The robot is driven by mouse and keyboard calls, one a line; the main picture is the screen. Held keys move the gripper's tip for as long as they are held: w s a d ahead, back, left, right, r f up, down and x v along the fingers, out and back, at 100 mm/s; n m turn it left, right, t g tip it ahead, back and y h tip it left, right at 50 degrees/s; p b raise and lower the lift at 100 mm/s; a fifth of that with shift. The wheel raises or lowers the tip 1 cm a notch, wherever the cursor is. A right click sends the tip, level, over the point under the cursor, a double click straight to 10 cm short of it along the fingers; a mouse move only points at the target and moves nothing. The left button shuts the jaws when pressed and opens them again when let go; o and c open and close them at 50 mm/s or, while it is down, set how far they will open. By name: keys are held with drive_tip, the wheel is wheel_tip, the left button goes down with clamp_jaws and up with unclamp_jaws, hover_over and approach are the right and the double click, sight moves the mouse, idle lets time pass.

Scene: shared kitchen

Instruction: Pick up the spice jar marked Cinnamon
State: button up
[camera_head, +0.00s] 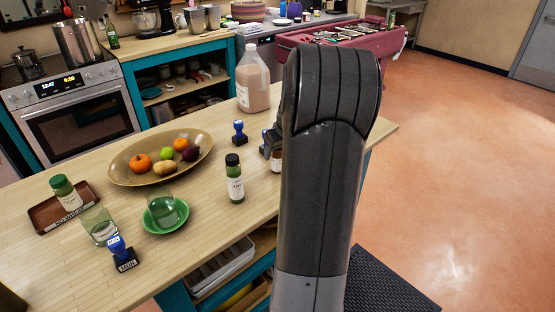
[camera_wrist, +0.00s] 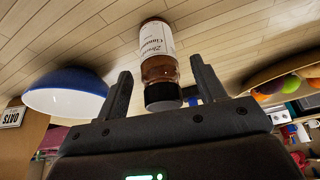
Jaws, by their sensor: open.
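The Cinnamon spice jar (camera_wrist: 157,42) has a white label, brown contents and a black cap. It shows upside down in the wrist view, its cap end between the two fingers. In the head view only a sliver of a brown jar (camera_head: 276,161) shows beside my arm; the rest is hidden. My gripper (camera_wrist: 161,72) is open, with one finger on each side of the jar and visible gaps. It is mostly hidden by my arm in the head view (camera_head: 268,143).
A dark-capped green jar (camera_head: 235,182) and a blue stamp (camera_head: 239,132) stand left of my gripper. A fruit platter (camera_head: 122,172), a green saucer (camera_head: 150,224) and a jug (camera_head: 253,88) are on the counter. A blue bowl (camera_wrist: 65,95) shows in the wrist view.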

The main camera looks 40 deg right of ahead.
drive_tip(key=shift+x, duration=1.15)
drive_tip(key=shift+c, duration=0.5)
drive_tip(key=c, duration=1)
